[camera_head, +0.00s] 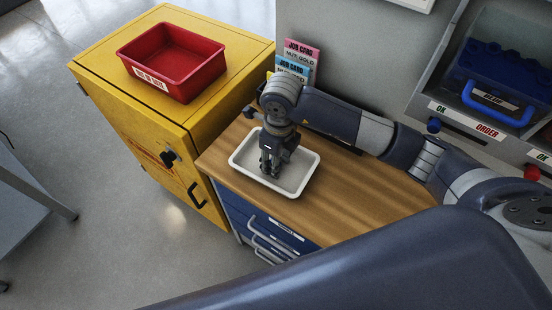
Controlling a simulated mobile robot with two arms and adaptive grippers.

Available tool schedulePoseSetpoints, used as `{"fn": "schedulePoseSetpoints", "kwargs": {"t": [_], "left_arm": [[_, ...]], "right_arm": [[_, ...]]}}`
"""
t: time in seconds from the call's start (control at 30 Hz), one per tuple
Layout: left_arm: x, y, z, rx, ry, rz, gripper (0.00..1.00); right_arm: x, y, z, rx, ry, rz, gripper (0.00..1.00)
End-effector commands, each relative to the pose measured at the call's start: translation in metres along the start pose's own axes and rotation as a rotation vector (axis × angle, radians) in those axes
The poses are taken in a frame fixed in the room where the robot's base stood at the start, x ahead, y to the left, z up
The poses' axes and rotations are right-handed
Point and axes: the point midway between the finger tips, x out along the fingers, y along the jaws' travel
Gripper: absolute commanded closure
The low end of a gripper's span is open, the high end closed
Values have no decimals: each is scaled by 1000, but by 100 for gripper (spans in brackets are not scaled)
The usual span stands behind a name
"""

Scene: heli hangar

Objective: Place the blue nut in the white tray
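The white tray (308,172) lies on the wooden bench top, near its left end. My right gripper (270,170) points down over the tray, with its fingertips low inside the rim. Its fingers look close together, but I cannot tell whether they are open or shut, or whether they hold anything. I cannot make out the blue nut; the gripper hides part of the tray floor. My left gripper is not in view.
A red bin (172,62) stands on the yellow cabinet (236,46) at left. Job cards (298,62) stand behind the tray. A blue bin (490,88) sits in the shelf unit at right. The bench top (345,205) right of the tray is clear.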

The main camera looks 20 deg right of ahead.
Motion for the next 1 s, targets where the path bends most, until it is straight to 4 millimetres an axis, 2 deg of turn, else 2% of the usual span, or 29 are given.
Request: {"fn": "schedulePoseSetpoints", "kwargs": {"t": [0.47,0.9,1.0], "left_arm": [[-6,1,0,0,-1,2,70],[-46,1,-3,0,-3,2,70],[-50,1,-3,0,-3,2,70]], "right_arm": [[-5,0,0,1,0,0,56],[-70,-1,1,0,-1,-3,56],[-78,0,0,0,0,-1,56]]}}
